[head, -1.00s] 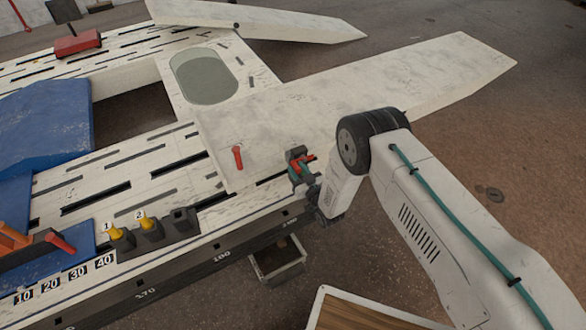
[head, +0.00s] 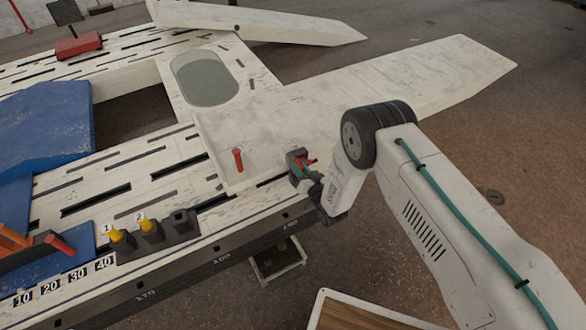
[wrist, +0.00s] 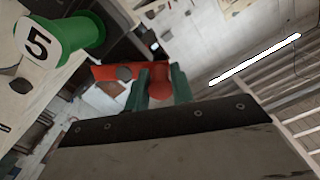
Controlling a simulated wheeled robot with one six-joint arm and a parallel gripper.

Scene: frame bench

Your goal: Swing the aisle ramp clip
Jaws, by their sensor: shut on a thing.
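My gripper (head: 304,168) is at the bench's near edge, beside the inner end of the near white ramp (head: 400,85). In the wrist view its green fingers (wrist: 159,88) are shut on the round red knob of a red clip (wrist: 108,72). The red clip bar runs left from the knob, with a dark round pivot on it. In the head view the clip (head: 299,160) is small and partly hidden by the gripper, against a dark block. A second red peg (head: 238,159) stands on the ramp's inner end, apart from the gripper.
Yellow knobs (head: 117,235) marked 1 and 2 stand on the bench edge at left. Blue padding (head: 45,125) lies farther left. A green piece marked 5 (wrist: 85,32) is close at the wrist view's left. A wooden-topped box (head: 365,315) stands below the arm.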

